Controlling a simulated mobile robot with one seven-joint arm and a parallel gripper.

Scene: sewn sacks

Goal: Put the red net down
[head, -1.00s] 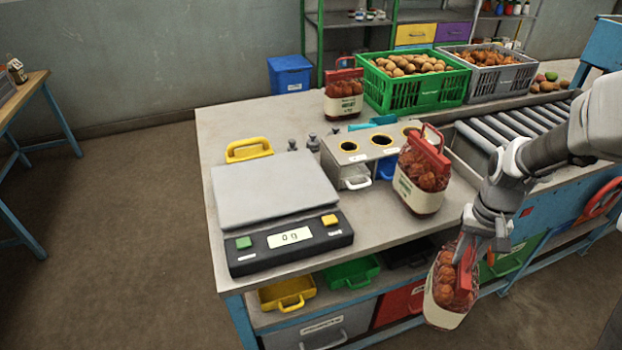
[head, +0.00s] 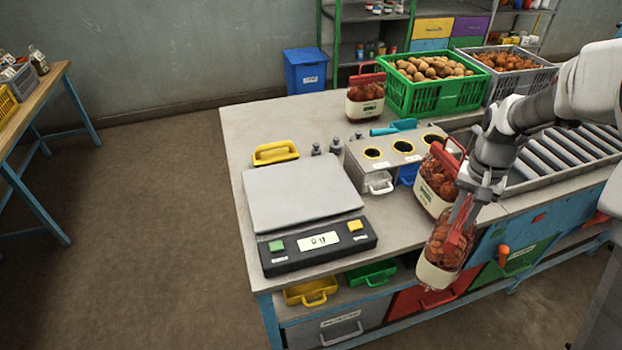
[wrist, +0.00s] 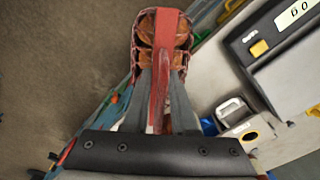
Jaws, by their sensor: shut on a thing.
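My gripper (head: 465,210) is shut on the red handle strip of a red net (head: 441,247) of round brown produce with a pale label band. The net hangs upright by the bench's front edge, apparently over the floor side. In the wrist view the red net (wrist: 162,40) hangs beyond my fingers (wrist: 160,100). A second, similar red net (head: 436,180) stands on the bench just behind the held one and is partly hidden by my arm. A third (head: 365,98) stands at the back beside the green crate.
A scale (head: 300,195) reading 0 g stands on the bench's left part, its plate empty. A grey box with round holes (head: 385,155) stands right of it. A green crate (head: 430,95) and a roller track (head: 560,150) lie behind. Bare bench (head: 405,225) shows right of the scale.

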